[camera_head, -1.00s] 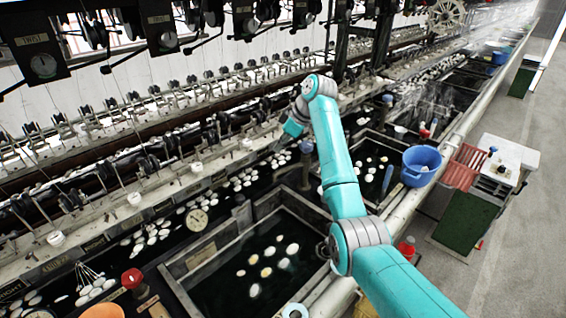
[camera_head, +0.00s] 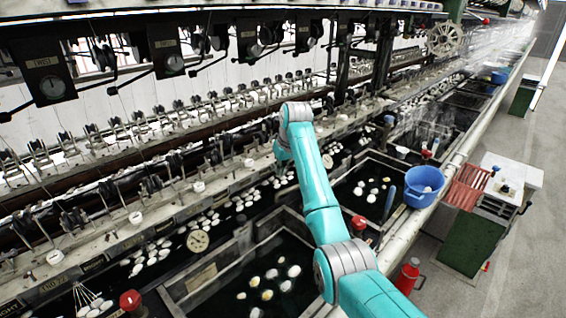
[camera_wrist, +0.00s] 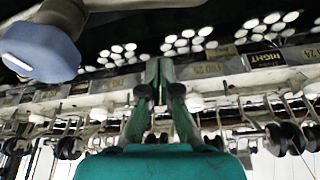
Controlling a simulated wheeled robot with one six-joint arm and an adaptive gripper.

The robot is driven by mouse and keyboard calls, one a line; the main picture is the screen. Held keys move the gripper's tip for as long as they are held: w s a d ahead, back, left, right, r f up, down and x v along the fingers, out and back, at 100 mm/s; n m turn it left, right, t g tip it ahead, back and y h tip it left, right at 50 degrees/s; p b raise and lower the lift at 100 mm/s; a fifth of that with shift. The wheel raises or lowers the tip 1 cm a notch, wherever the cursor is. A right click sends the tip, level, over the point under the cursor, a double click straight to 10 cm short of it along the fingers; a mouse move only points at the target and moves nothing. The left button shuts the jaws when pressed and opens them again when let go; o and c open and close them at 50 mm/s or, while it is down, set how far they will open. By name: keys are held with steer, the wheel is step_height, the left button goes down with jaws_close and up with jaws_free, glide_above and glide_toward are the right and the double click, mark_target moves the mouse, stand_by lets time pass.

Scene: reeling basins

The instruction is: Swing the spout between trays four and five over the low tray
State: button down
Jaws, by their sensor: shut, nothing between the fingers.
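My gripper is shut and empty in the wrist view (camera_wrist: 158,68), its green fingers together in front of the label rail and rows of white cocoons. A blue-grey knob (camera_wrist: 40,50), likely a spout handle, is large at the upper left of the wrist view, apart from the fingers. In the head view my arm hides the place around the gripper, and the fingers cannot be made out. A sunken dark-water tray (camera_head: 240,262) with several pale cocoons lies left of my arm. Another tray (camera_head: 345,200) lies beyond. I cannot tell which is the low tray.
A blue bucket (camera_head: 423,184) stands on the basin edge at right, near a red knob (camera_head: 358,222). Another red knob (camera_head: 130,299) is at lower left. A red extinguisher (camera_head: 408,275) and red stool (camera_head: 467,187) stand by the aisle. Machine posts and reels line the far side.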

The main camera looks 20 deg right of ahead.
mark_target(294, 190)
steer(key=shift+s+d+f, duration=0.1)
steer(key=shift+s+f, duration=0.6)
steer(key=shift+f, duration=0.3)
steer(key=shift+s+d+f, duration=0.1)
steer(key=shift+s+f, duration=0.6)
steer(key=shift+f, duration=0.25)
